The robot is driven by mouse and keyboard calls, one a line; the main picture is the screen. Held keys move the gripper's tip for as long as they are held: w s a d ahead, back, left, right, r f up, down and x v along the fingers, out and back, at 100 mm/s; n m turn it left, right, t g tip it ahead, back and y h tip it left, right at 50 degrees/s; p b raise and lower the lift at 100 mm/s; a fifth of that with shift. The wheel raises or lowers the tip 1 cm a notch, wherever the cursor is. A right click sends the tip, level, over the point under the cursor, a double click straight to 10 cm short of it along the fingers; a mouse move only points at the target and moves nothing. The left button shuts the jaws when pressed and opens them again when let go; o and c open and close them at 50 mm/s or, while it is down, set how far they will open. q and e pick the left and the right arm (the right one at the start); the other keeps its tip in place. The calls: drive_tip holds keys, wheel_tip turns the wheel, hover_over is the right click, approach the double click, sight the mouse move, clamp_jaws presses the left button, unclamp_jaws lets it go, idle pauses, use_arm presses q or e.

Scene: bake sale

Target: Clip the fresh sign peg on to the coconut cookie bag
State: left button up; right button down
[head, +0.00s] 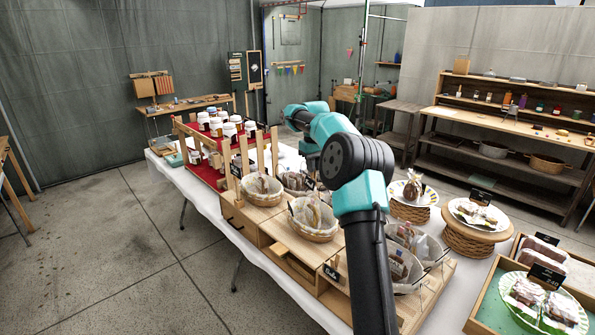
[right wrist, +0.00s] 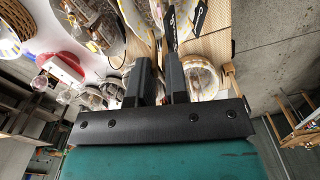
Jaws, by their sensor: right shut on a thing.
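My right gripper (right wrist: 160,62) has its two dark fingers close together in the right wrist view. A thin dark sign with pale lettering (right wrist: 172,28) stands at the fingertips, seen nearly edge-on; I take it to be the sign peg, though its word is unreadable. In the head view my right arm hides most of this gripper. Bagged goods sit in lined baskets below it, including the front-middle basket (head: 315,236) and the one behind it (head: 262,200). I cannot tell which holds the coconut cookie bag. My left gripper is not in view.
The wooden stepped stand (head: 285,262) carries the baskets and a small black sign (head: 332,273). A red-covered rack of jars (head: 186,150) stands at the far left. Cake plates (head: 478,217) and a green tray (head: 487,312) are on the right. Bare floor lies left of the table.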

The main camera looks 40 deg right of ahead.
sight(313, 175)
drive_tip(key=shift+d, duration=0.1)
idle(0.3)
drive_tip(key=shift+f, duration=2.1)
drive_tip(key=shift+f, duration=1.8)
idle(0.7)
drive_tip(key=c, duration=1.6)
unclamp_jaws()
drive_tip(key=o, duration=0.5)
drive_tip(key=o, duration=0.5)
